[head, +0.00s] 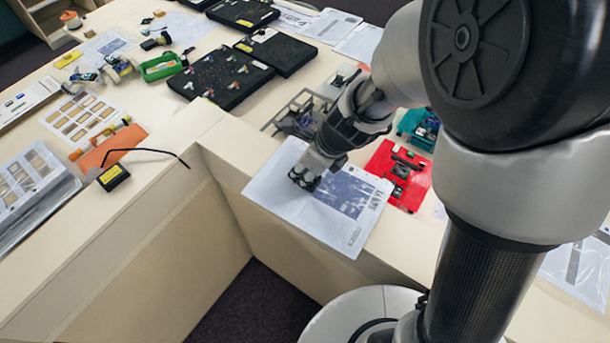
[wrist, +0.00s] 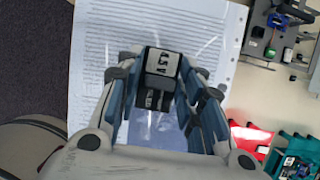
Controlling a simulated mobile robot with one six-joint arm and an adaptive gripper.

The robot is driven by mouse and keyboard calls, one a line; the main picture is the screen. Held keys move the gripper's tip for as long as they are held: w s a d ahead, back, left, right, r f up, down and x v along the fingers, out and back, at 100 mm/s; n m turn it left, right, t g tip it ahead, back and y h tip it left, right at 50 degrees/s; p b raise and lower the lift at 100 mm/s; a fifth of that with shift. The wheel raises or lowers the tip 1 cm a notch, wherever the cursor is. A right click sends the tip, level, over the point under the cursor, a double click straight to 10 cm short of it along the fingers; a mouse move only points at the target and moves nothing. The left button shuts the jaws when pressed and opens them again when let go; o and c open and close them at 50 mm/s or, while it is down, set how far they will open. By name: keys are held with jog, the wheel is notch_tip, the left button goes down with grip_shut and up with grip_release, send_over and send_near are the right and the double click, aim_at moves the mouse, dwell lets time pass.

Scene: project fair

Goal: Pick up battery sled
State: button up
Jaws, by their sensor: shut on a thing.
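My gripper (head: 311,174) reaches down over a printed paper sheet (head: 270,190) near the table's inner edge. In the wrist view my gripper (wrist: 162,84) is shut on a small grey and black block, which looks like the battery sled (wrist: 160,66). The sled has a light top with dark markings and a black lower part. It sits between the two fingers, and their pads hide its sides. The sheet lies behind it in the wrist view. Whether the sled touches the sheet, I cannot tell.
A red tray (head: 405,172) with dark parts lies right of the sheet, and a teal tray (head: 418,128) beyond it. A grey frame with parts (head: 298,115) lies behind my gripper. A black box with a cable (head: 114,178) is on the left table. Black component boards (head: 220,75) stand further back.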

jog(key=shift+c, duration=0.5)
jog(key=shift+r, duration=0.25)
notch_tip(320, 180, up, 20)
jog(key=p, duration=0.9)
jog(key=shift+f, duration=0.25)
